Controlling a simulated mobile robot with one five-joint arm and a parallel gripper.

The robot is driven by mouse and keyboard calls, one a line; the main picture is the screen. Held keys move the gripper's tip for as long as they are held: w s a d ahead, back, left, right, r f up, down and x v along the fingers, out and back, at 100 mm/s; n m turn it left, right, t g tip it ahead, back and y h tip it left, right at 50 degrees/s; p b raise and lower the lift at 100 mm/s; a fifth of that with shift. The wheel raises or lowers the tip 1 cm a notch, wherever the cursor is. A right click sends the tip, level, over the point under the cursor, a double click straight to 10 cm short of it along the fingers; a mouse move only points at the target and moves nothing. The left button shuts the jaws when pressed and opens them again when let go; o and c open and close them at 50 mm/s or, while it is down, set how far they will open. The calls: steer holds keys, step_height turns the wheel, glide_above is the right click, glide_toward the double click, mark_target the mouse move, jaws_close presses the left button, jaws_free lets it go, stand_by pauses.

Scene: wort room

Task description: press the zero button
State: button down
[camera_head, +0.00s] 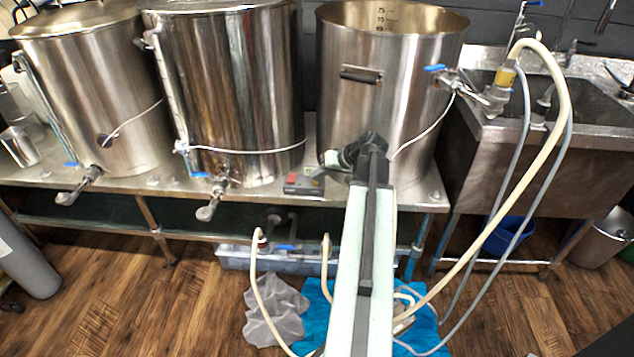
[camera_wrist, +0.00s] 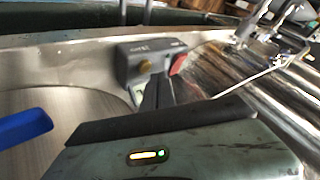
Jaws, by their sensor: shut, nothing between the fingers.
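A small dark control box (camera_head: 304,187) sits on the steel bench between the middle and right kettles. It has a red button (camera_head: 292,177) on its left and a yellow button (camera_head: 316,183) on its right. In the wrist view the box (camera_wrist: 133,62) shows close ahead, with the yellow button (camera_wrist: 145,66) and the red button (camera_wrist: 177,64) on its face. I cannot read which is marked zero. My gripper (camera_head: 328,160) is shut and empty, just right of the box. In the wrist view its dark fingers (camera_wrist: 158,88) point between the buttons; contact cannot be told.
Steel kettles (camera_head: 230,90) stand behind the box, and another kettle (camera_head: 385,100) stands close behind my gripper. The steel bench (camera_head: 410,195) has a raised front edge. A pale hose (camera_head: 500,215) hangs from the tap at right. A sink (camera_head: 550,130) stands further right.

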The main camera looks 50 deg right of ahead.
mark_target(318, 185)
steer(key=shift+f, duration=0.1)
steer(key=shift+f+b, duration=0.35)
steer(key=shift+b, duration=0.05)
steer(key=shift+f+b, duration=0.45)
stand_by(0.5)
steer(key=shift+r, duration=0.1)
steer(key=shift+r+p, duration=0.8)
steer(key=shift+p, duration=0.1)
step_height(318, 185, up, 5)
steer(key=p, duration=0.5)
stand_by(0.5)
